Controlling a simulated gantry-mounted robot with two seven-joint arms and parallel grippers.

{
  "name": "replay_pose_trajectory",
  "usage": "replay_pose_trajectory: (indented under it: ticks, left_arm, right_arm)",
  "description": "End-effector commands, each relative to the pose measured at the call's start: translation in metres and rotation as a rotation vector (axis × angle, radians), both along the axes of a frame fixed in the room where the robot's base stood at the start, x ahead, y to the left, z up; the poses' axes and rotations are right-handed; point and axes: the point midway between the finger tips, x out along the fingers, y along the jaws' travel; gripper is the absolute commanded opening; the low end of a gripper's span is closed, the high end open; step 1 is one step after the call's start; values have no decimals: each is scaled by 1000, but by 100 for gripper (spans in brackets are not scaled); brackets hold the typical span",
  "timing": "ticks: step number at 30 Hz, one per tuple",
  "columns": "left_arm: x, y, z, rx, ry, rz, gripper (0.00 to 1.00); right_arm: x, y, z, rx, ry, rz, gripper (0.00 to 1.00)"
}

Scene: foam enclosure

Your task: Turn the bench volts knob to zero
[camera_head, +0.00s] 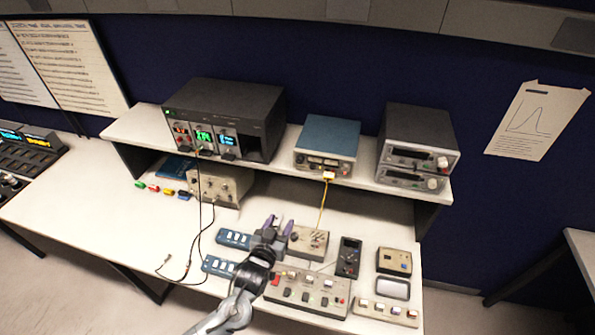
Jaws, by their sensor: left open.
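My left gripper (279,226) reaches in from the bottom, over the front of the bench. Its two purple-tipped fingers are apart, with nothing seen between them. They are just left of a small beige box with knobs (309,242); I cannot tell if they touch it. A long beige control panel (306,291) with red, black and white controls lies right of my wrist. Two stacked grey instruments with dark displays and pale knobs (417,163) stand on the shelf at right. The labels are too small to read, so I cannot tell which knob is the bench volts knob. My right gripper is out of view.
On the shelf (365,180) are a black rack unit with lit screens (228,113) and a blue-topped box (327,146). A black handheld meter (349,257) and blue switch strips (234,239) lie nearby. A yellow cable (322,205) and black leads hang down.

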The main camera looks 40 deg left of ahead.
Motion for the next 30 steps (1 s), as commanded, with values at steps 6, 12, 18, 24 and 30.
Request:
replay_pose_trajectory:
  ticks: [6, 12, 18, 24, 30]
  left_arm:
    - [58, 28, 39, 75, -134, 39, 52]
    - [77, 31, 66, 82, -185, 37, 52]
    - [100, 41, 69, 82, -186, 38, 52]
    - [130, 53, 68, 82, -184, 37, 52]
    - [155, 63, 67, 81, -184, 37, 52]
  right_arm:
    - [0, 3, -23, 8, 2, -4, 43]
    - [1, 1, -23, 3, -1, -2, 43]
    - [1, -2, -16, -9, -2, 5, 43]
    - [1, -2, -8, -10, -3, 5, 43]
    - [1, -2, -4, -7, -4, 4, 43]
